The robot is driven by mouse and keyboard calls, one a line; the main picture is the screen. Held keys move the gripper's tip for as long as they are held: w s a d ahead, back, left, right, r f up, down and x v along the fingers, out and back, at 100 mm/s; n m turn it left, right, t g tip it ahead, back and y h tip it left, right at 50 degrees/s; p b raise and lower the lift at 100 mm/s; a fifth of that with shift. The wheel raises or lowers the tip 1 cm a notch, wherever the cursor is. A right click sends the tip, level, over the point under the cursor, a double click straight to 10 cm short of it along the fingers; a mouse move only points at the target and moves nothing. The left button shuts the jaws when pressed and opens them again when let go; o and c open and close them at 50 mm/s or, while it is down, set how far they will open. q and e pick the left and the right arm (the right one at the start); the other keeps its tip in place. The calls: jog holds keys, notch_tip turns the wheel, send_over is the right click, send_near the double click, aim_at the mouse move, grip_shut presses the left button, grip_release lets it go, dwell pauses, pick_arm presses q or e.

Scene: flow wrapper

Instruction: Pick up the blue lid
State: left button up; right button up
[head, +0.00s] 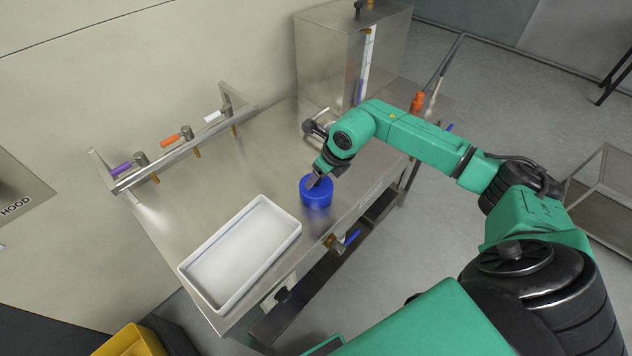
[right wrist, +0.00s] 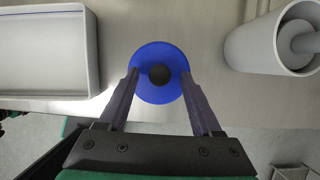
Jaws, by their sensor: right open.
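The blue lid (head: 316,194) is a round blue piece on the steel table, right of the white tray. In the right wrist view the blue lid (right wrist: 160,92) shows as a disc with a dark round spot in its middle. My right gripper (head: 311,181) is at the lid from above. In the right wrist view its two fingers (right wrist: 158,75) are apart, one towards each side of the lid. I cannot tell whether they touch it. My left gripper is not in view.
A white tray (head: 284,245) lies on the steel table (head: 195,200) left of the lid. A rail with coloured valve handles (head: 170,139) runs along the wall. A steel tank (head: 340,60) stands behind. A grey cylinder (right wrist: 265,48) is right of the lid in the wrist view.

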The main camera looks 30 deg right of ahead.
jog(key=shift+w+a+f, duration=0.1)
jog(key=shift+f, duration=0.4)
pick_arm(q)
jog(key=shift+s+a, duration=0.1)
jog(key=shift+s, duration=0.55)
pick_arm(e)
grip_shut()
jog(key=shift+w, duration=0.1)
